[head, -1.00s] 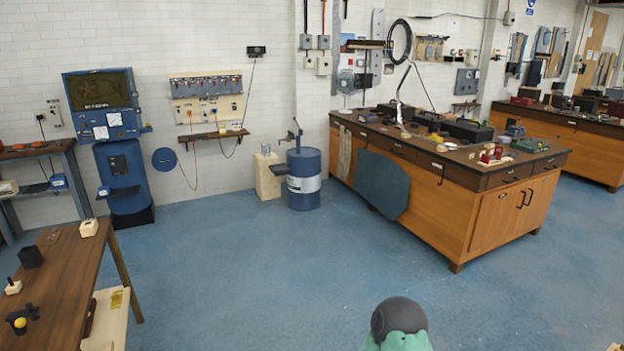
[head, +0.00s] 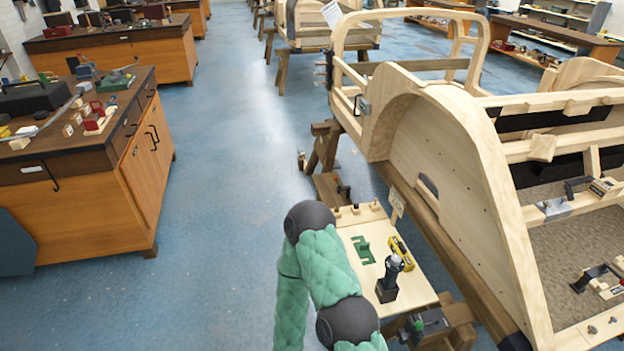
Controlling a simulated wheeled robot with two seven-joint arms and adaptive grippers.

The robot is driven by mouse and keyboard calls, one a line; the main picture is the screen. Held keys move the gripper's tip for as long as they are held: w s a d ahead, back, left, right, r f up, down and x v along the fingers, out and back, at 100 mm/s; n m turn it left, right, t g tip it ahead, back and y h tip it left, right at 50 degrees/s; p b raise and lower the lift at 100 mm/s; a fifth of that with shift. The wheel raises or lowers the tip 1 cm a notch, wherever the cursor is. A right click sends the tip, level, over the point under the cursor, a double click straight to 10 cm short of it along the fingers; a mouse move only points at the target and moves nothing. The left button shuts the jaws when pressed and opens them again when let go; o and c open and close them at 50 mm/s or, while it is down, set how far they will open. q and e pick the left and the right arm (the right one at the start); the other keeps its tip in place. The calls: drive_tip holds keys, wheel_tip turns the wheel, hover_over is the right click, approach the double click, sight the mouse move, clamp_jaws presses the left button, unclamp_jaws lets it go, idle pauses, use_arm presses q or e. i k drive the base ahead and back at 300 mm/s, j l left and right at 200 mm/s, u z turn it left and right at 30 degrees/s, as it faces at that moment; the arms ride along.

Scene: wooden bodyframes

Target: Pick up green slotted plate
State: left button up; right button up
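The green slotted plate (head: 363,249) lies flat on a pale wooden board (head: 352,227) in the head view, right of the picture's middle. It is small and has cut-outs. My arm, with green padding and dark joints, rises from the bottom edge just left of the board. Neither gripper shows in the head view. Nothing touches the plate as far as I can see.
A yellow tool (head: 401,253) and a black upright tool (head: 390,279) stand close to the plate. A large wooden bodyframe (head: 430,150) rises right of the board. A workbench (head: 140,160) stands at the left. The blue floor (head: 215,190) between is clear.

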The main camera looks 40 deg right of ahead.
sight(361, 248)
drive_tip(key=i+l+z, duration=0.15)
drive_tip(key=i+z, duration=0.25)
drive_tip(key=i, duration=0.6)
drive_tip(key=i+j+z, duration=0.15)
drive_tip(key=i+z, duration=0.25)
drive_tip(key=i, duration=0.6)
drive_tip(key=i+z, duration=0.15)
drive_tip(key=z, duration=0.25)
drive_tip(key=i+z, duration=0.15)
drive_tip(key=z, duration=0.25)
drive_tip(key=i+j+z, duration=0.1)
drive_tip(key=z, duration=0.3)
drive_tip(key=i+j+z, duration=0.15)
drive_tip(key=z, duration=0.25)
